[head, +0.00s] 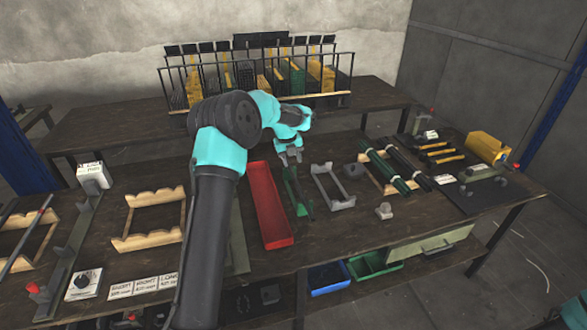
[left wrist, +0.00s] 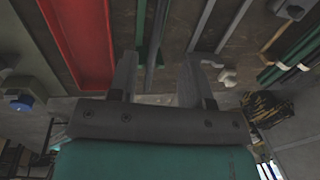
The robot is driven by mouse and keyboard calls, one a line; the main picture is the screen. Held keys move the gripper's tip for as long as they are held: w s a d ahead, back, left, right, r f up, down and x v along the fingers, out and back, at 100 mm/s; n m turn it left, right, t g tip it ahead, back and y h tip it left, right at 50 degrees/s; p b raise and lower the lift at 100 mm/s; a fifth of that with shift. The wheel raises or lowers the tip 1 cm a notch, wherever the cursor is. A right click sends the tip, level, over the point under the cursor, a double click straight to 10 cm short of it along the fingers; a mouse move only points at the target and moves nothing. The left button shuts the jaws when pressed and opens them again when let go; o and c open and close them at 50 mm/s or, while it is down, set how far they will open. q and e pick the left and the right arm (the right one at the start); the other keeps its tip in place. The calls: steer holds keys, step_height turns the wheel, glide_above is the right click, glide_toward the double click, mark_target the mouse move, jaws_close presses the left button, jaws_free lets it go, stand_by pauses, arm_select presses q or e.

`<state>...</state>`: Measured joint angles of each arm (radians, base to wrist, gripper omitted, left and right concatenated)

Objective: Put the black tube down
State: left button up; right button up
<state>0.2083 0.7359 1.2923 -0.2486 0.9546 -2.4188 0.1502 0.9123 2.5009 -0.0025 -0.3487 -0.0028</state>
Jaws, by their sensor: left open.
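My left gripper (head: 290,157) is open above the far end of a narrow green holder (head: 290,188). A black tube (head: 304,190) lies along this holder, low at table height. In the left wrist view, the black tube (left wrist: 155,45) runs lengthwise between the two spread fingers of my left gripper (left wrist: 160,64), and neither finger appears to touch it. The green holder (left wrist: 141,22) shows beside it. Other black tubes (head: 408,165) lie with green tubes on a wooden rack at right. My right gripper is not in view.
A red tray (head: 269,205) stands just left of the green holder, and a grey frame (head: 332,186) stands just right. A wooden cradle (head: 150,243) is at left. A rack of upright parts (head: 340,95) stands on the back table. Bare tabletop (head: 340,235) lies in front.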

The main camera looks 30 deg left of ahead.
arm_select(q)
steer(key=shift+r, duration=0.35)
stand_by(0.4)
